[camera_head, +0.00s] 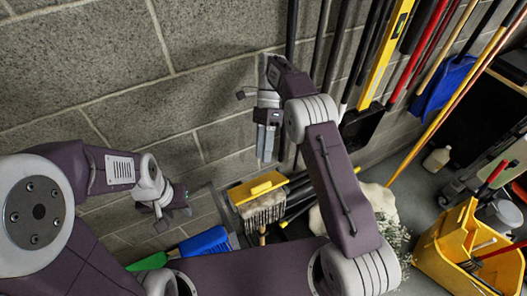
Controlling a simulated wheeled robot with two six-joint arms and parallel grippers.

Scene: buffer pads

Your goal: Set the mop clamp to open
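A mop head with a yellow clamp (257,187) and grey strings (264,209) is at the lower middle, by the foot of the block wall. Whether the clamp is open or shut is not clear. My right gripper (267,150) points down above the clamp and looks apart from it in the picture. Its fingers look close together, but their gap is not clear. My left gripper (163,217) is left of the mop, low in front of the wall. Its fingers are small and partly turned away. Nothing shows held in either gripper.
A blue brush (206,243) lies lower left of the mop. A yellow mop bucket (452,240) stands at right. Bare floor shows by the white bottle (437,159).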

